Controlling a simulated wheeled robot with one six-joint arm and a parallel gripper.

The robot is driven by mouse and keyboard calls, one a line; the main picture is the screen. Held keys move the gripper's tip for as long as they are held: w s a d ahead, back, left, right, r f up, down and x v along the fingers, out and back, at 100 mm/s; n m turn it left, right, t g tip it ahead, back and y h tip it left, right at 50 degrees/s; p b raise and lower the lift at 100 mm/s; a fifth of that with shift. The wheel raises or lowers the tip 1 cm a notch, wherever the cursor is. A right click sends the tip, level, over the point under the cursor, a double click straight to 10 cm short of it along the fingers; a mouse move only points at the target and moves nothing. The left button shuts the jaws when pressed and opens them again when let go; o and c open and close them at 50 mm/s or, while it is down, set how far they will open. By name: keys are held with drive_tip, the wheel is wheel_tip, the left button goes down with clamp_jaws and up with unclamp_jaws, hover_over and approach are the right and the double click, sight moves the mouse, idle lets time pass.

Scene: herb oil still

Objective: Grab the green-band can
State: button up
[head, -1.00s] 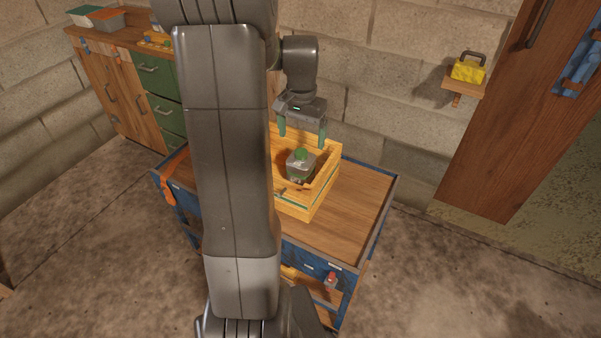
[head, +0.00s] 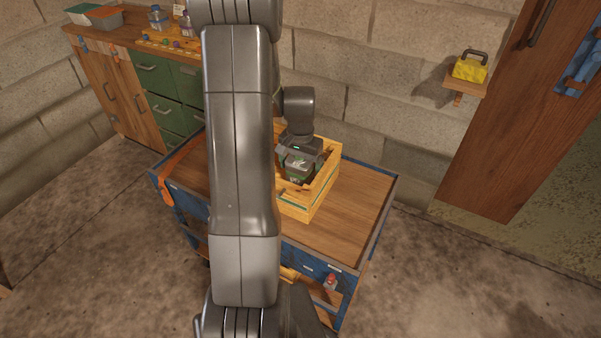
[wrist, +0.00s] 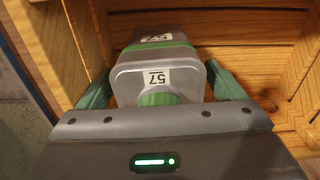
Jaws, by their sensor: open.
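The green-band can (head: 297,172) stands in the wooden crate (head: 318,198) on the cart. In the wrist view the can (wrist: 185,78) is grey, with a green band, a green cap and labels reading 57. My gripper (wrist: 162,88) is lowered into the crate over the can. Its green fingers are open, one at each side of the can. I cannot tell whether either finger touches it. In the head view my gripper (head: 302,160) hides the can's top, and the fingertips are hard to see.
The crate walls stand close around my gripper. The cart top (head: 352,215) is bare to the right of the crate. A yellow padlock-shaped thing (head: 469,68) sits on a wall shelf (head: 464,87). A green-drawer cabinet (head: 168,80) stands at the back left.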

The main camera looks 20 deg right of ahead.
drive_tip(key=c, duration=1.5)
